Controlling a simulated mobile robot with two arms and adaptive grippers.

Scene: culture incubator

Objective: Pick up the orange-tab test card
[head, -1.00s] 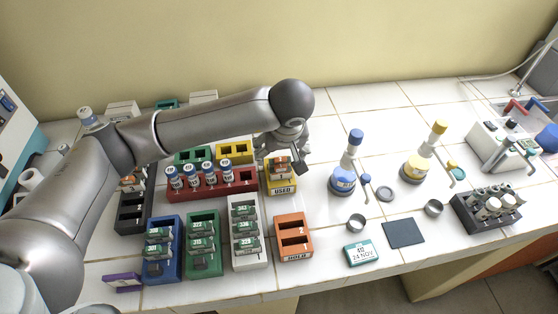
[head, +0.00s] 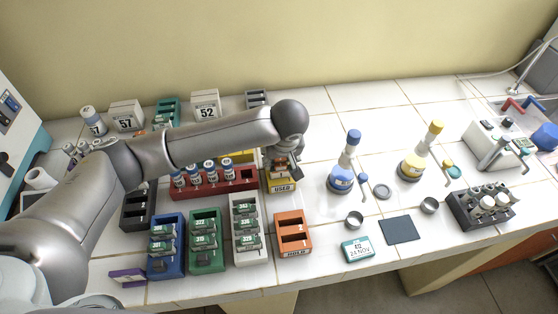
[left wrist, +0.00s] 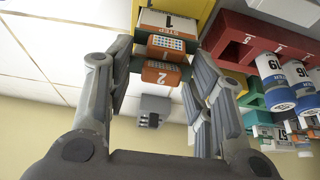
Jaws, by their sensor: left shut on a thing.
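My left gripper (head: 284,163) is at the yellow rack marked USED (head: 282,186), just behind its label. In the left wrist view its two fingers (left wrist: 160,70) are shut on an orange-tab test card (left wrist: 160,76), which lies between them. A second orange piece (left wrist: 172,44) shows just beyond it, by the rack's white step label (left wrist: 166,22). I cannot tell whether the held card is clear of its slot. My right gripper is not in view.
A red rack of blue-capped vials (head: 212,190) stands close on the left. Blue (head: 166,262), green (head: 207,258), white (head: 250,255) and orange (head: 293,245) racks stand in front. Bare tiles lie between.

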